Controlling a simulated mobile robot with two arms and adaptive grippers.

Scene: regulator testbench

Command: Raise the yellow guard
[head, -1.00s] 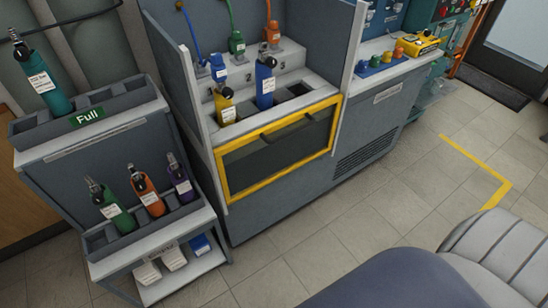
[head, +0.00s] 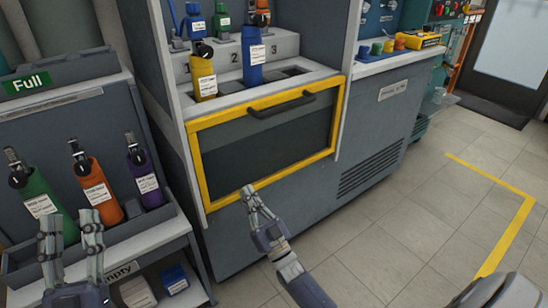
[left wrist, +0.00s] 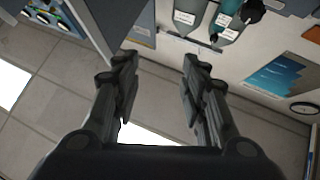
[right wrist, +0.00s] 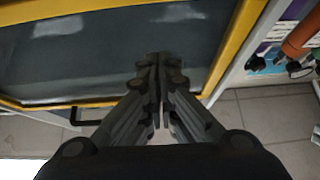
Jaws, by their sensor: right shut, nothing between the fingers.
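The yellow guard (head: 265,143) is a yellow frame around a dark panel on the front of the test bench. It is down, below the slots where the bottles stand. Its black handle (head: 281,104) runs along the upper part. The guard also fills much of the right wrist view (right wrist: 232,45). My right gripper (head: 248,190) is shut and empty, near the guard's lower edge; I cannot tell if it touches. My left gripper (head: 72,222) is open and empty in front of the rack at the left, and its spread fingers show in the left wrist view (left wrist: 160,62).
A yellow bottle (head: 204,76) and a blue bottle (head: 252,58) stand in the bench slots. Green, orange (head: 97,188) and purple bottles stand in the rack at left. The tiled floor right of the bench is clear.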

